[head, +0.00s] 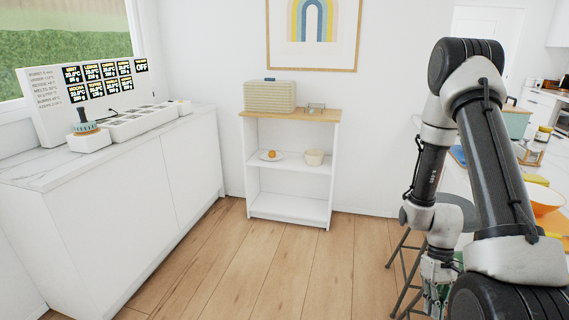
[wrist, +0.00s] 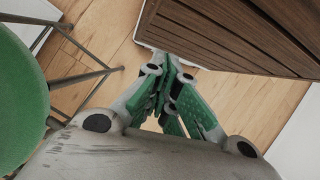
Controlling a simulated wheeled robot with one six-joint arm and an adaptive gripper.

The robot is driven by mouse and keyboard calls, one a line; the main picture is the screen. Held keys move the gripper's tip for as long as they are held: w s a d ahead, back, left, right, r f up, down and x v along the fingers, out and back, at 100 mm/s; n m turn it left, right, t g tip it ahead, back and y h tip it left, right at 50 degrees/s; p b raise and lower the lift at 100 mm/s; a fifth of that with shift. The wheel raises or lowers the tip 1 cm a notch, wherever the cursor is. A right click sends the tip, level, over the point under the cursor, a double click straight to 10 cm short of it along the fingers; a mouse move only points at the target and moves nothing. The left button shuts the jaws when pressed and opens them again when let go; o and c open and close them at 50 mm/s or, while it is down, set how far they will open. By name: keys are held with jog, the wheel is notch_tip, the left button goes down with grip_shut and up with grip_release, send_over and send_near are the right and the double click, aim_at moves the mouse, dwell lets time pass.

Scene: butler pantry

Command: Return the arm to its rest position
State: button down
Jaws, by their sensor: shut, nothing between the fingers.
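My arm rises at the right of the head view and folds down at the elbow, with its wrist hanging low beside the counter. My gripper (wrist: 174,64) points down toward the floor in the wrist view. Its green-padded fingers are together with nothing between them. In the head view my gripper (head: 436,300) shows only in part at the lower edge, and its fingertips are hard to make out.
A stool with a green seat (wrist: 22,88) is close at the left of the wrist view, and a dark slatted wood panel (wrist: 235,35) is close at the upper right. A white shelf (head: 290,208) stands at the back wall. A white cabinet (head: 130,205) lines the left. Middle floor is clear.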

jog(key=s+a+r+t, duration=0.1)
jog(key=a+r+t, duration=0.1)
jog(key=r, duration=1.1)
jog(key=s+a+r+t, duration=0.2)
jog(key=r+t, duration=0.2)
jog(key=r, duration=0.9)
jog(key=s+a+r+m+t+h, duration=0.1)
jog(key=s+a+r+t, duration=0.1)
jog(key=r, duration=1.1)
jog(key=shift+a+r+t, duration=0.2)
jog(key=shift+t, duration=0.5)
jog(key=shift+s, duration=0.1)
